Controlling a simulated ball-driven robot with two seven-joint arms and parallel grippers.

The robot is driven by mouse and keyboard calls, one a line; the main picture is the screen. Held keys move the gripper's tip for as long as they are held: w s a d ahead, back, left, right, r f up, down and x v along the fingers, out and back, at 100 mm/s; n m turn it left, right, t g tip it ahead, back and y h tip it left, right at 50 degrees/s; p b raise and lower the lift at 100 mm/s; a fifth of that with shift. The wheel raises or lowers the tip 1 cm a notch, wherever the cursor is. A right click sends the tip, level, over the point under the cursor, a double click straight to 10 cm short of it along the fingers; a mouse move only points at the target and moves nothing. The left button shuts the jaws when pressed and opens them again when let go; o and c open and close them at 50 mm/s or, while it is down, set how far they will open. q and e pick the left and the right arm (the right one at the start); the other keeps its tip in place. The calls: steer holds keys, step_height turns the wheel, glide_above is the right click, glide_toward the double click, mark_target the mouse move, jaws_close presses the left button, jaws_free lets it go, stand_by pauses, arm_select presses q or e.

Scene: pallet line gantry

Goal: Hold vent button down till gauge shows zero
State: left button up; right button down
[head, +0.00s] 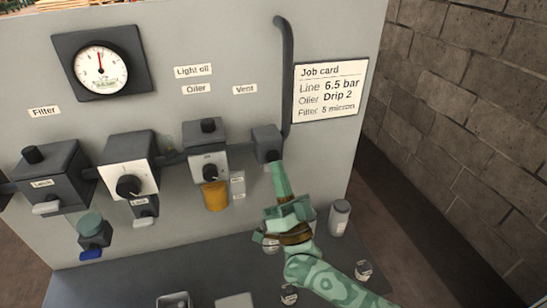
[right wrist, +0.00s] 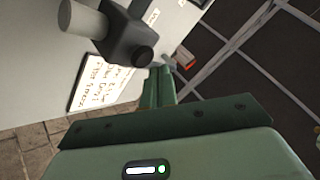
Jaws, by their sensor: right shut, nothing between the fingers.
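The round white gauge (head: 100,70) in its dark square housing is at the upper left of the grey panel. Its red pointer stands roughly upright; the numbers are too small to read. The dark vent block (head: 266,142) sits below the "Vent" label (head: 245,89). Its round black vent button (right wrist: 143,57) shows in the right wrist view. My right gripper (head: 277,166) is shut and empty, its green fingers aimed at the block from below. In the right wrist view the fingertips (right wrist: 160,70) are close beside the button; I cannot tell whether they touch. My left gripper is not in view.
A pipe (head: 288,75) rises from the vent block beside the job card (head: 331,90). Small containers stand on the shelf (head: 130,283) below.

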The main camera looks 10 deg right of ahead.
steer(key=shift+w, duration=0.15)
steer(key=shift+w, duration=0.25)
steer(key=shift+w+b, duration=0.35)
steer(key=shift+w, duration=0.2)
stand_by(0.7)
steer(key=shift+s, duration=0.1)
stand_by(3.8)
steer(key=shift+s+p, duration=0.5)
steer(key=shift+s, duration=0.4)
steer(key=s+p, duration=0.2)
steer(key=s, duration=0.3)
steer(key=shift+d, duration=0.1)
